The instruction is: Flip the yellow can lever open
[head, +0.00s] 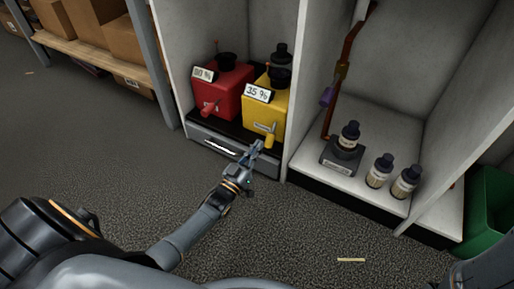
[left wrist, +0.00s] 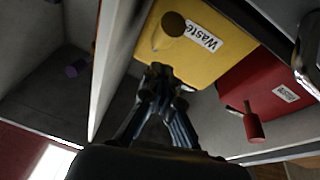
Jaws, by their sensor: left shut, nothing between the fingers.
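The yellow can (head: 266,113) stands in the left bay of the cabinet, with a "35 %" card on top. Its yellow lever (head: 270,138) sticks out low on the front face. My left gripper (head: 257,148) is shut and empty, just in front of and below this lever; I cannot tell whether they touch. In the left wrist view the shut fingertips (left wrist: 158,70) overlap the yellow can's face (left wrist: 212,64) beside its "Waste" label. A dark round shape there may be the lever seen end-on; I cannot be sure. My right gripper is not in view.
The red can (head: 222,92) with its own red lever (head: 211,109) stands left of the yellow can; it also shows in the left wrist view (left wrist: 268,88). A drawer front (head: 222,146) lies below. A divider (head: 305,115) separates the right bay, which holds several dark-capped bottles (head: 379,171).

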